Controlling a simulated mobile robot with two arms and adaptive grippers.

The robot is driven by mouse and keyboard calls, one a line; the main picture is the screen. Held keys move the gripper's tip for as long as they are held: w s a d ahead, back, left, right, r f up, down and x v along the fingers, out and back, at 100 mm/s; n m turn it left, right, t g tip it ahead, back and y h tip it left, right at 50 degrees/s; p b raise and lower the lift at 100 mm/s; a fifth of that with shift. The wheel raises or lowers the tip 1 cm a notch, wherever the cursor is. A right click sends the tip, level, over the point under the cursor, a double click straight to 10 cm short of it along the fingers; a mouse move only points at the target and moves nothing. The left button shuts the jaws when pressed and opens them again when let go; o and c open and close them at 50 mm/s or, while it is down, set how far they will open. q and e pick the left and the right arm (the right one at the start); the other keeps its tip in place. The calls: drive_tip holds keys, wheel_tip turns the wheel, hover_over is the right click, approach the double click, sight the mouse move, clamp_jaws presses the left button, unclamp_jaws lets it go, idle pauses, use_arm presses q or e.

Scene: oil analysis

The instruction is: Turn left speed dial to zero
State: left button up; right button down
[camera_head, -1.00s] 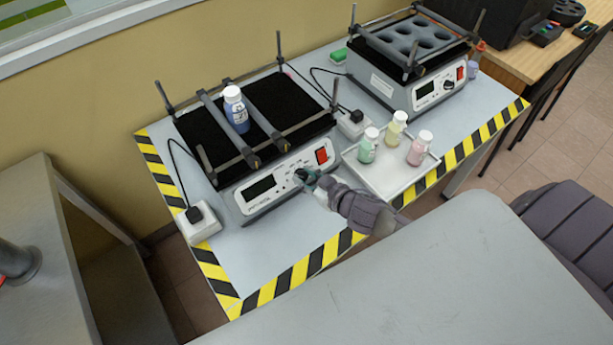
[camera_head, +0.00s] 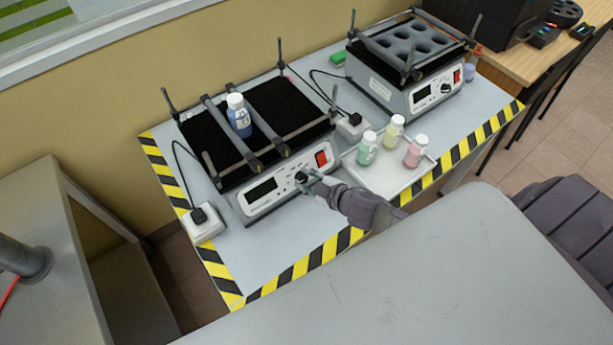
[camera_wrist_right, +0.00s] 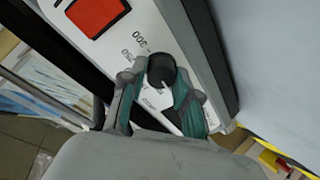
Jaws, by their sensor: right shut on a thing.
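The left shaker (camera_head: 285,185) stands on the grey table, with a dark display and a red switch on its front panel. Its black speed dial (camera_head: 301,177) sits between them. The dial also shows in the right wrist view (camera_wrist_right: 162,71), with printed numbers around it and a light pointer mark. My right gripper (camera_head: 309,182) is at the dial. In the right wrist view its two green-padded fingers (camera_wrist_right: 158,92) stand on either side of the dial and are shut on it. My left gripper is not in view.
A blue-filled bottle (camera_head: 238,118) stands on the left shaker's black platform. A tray (camera_head: 385,184) with green, yellow and pink bottles is right of my right gripper. A second shaker (camera_head: 412,95) stands behind. Striped tape (camera_head: 300,268) marks the table edge.

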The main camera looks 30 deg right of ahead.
drive_tip(key=shift+n, duration=0.5)
drive_tip(key=c, duration=0.8)
unclamp_jaws()
drive_tip(key=v, duration=1.2)
